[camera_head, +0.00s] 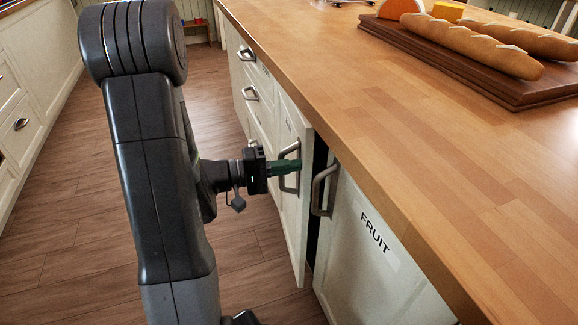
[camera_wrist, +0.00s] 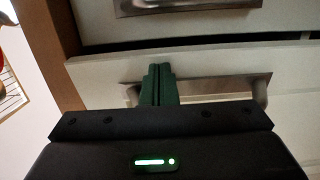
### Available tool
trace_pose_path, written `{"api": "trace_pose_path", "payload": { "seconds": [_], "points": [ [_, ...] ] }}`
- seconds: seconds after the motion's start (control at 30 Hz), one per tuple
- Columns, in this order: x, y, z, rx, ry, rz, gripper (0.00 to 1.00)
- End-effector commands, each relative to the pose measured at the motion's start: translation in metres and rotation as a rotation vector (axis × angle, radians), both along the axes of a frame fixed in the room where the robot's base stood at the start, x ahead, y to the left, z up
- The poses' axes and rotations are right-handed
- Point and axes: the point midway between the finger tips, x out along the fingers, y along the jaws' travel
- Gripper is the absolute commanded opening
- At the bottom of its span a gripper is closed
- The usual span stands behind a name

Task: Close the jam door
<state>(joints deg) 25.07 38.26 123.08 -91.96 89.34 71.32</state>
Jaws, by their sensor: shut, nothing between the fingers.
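The door beside the fruit door, which I take as the jam door (camera_head: 294,215), is white and stands slightly ajar, with a dark gap along its right edge. Its label is not readable here. Its metal handle (camera_head: 283,181) also shows in the wrist view (camera_wrist: 220,86). My gripper (camera_head: 299,165) has its green fingers together and empty, at the upper part of the handle. In the wrist view the shut fingers (camera_wrist: 158,72) overlap the handle bar near its left end. Whether they touch the handle or the door face, I cannot tell.
The fruit door (camera_head: 370,265) is closed just to the right, and its handle (camera_head: 318,190) sticks out near the gap. Drawers (camera_head: 255,95) lie farther back. The wooden countertop (camera_head: 400,120) overhangs above, with a bread board (camera_head: 465,70). The floor (camera_head: 255,250) is clear.

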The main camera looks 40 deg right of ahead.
Motion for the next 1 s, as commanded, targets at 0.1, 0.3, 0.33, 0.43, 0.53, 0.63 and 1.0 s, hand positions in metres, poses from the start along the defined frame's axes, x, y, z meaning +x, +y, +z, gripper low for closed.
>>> {"api": "trace_pose_path", "payload": {
  "seconds": [0.1,0.3,0.33,0.43,0.53,0.63,1.0],
  "points": [
    [0.000,0.000,0.000,0.000,0.000,0.000,0.00],
    [-0.001,-0.002,-0.001,0.000,-0.001,-0.002,0.00],
    [-0.002,-0.003,-0.001,-0.001,-0.002,-0.003,0.00],
    [-0.007,-0.013,-0.003,-0.001,-0.004,-0.005,0.00],
    [-0.013,-0.026,-0.004,-0.001,-0.005,-0.006,0.00],
    [-0.019,-0.039,-0.004,-0.001,-0.004,-0.006,0.00],
    [-0.018,-0.045,-0.001,0.001,-0.001,0.000,0.00]
  ]
}}
